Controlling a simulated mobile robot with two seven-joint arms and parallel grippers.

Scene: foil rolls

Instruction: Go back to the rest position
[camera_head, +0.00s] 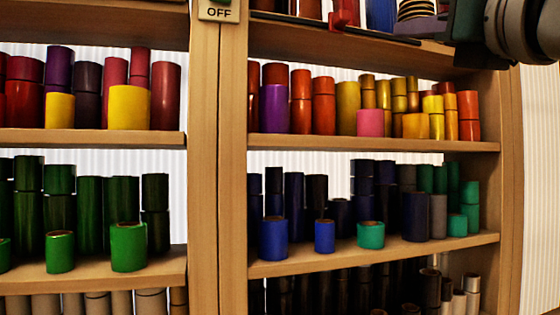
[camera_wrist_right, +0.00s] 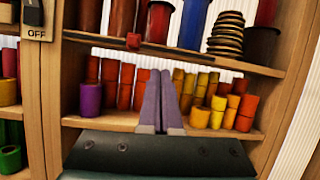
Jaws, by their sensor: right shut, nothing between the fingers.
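My right gripper (camera_wrist_right: 160,73) is shut and empty. Its two purple-grey fingers lie side by side in the right wrist view, in front of the shelf of orange and yellow rolls. In the head view my right arm enters at the upper right, and the dark gripper body (camera_head: 466,22) is partly cut off by the top edge. It is in front of the upper right shelf. My left gripper is in neither view.
A wooden shelf unit holds many foil rolls, including a purple roll (camera_head: 274,108), a pink roll (camera_head: 370,123) and a blue roll (camera_head: 273,239). An OFF switch (camera_head: 219,10) is on the middle post. A small red block (camera_wrist_right: 133,41) sits on a dark rail at the upper shelf.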

